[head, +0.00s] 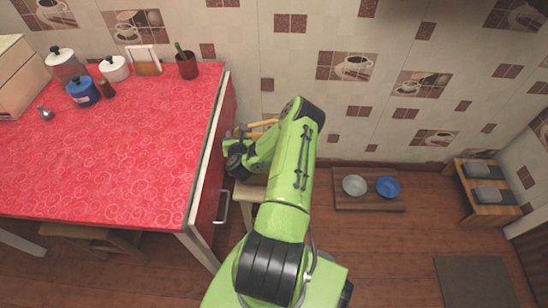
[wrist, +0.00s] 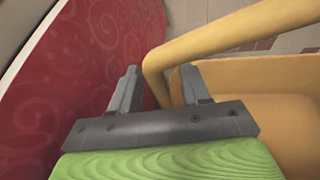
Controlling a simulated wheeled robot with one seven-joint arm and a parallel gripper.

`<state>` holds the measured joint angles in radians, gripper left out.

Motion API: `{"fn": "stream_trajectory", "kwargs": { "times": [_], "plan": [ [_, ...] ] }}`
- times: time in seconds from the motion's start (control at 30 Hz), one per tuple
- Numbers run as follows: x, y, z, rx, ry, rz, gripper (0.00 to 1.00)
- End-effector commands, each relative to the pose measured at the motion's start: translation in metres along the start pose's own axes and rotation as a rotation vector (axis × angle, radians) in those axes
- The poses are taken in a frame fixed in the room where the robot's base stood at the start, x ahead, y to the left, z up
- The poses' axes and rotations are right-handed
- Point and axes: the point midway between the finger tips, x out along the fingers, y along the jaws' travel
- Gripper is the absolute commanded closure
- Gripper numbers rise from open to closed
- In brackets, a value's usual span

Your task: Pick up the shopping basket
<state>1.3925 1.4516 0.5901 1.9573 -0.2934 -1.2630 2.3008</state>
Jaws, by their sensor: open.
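The shopping basket (wrist: 275,105) is yellow-orange and fills the right side of the wrist view. Its raised handle (wrist: 215,38) bends down at the left, and that side bar shows between my fingers. My gripper (wrist: 159,72) is open, with one finger on each side of the bar in the picture. I cannot tell whether the bar is fully between the fingers or just beyond them. In the head view a small strip of the basket (head: 264,123) shows behind my green arm, which hides the rest.
The red-covered counter (head: 110,140) stands close on the left, its side right beside my gripper. Part of a wooden stool (head: 248,192) shows below my arm. A low board (head: 350,204) with two bowls lies on the floor at right, near a wooden rack (head: 484,186).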

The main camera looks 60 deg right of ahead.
Motion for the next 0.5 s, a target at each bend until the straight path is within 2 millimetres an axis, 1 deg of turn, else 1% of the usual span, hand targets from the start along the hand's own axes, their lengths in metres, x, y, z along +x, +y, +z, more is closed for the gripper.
{"fn": "stream_trajectory", "kwargs": {
  "times": [0.03,0.1,0.3,0.47,0.5],
  "plan": [
    [0.0071,0.0000,-0.0015,0.000,0.000,0.000,0.53],
    [0.0121,-0.0002,-0.0023,0.000,0.001,-0.001,0.53],
    [0.0128,0.0000,-0.0028,-0.001,0.003,0.000,0.53],
    [0.0126,0.0000,-0.0027,-0.001,0.002,0.000,0.78],
    [0.0126,0.0000,-0.0027,-0.001,0.002,0.000,0.84]
  ]
}}
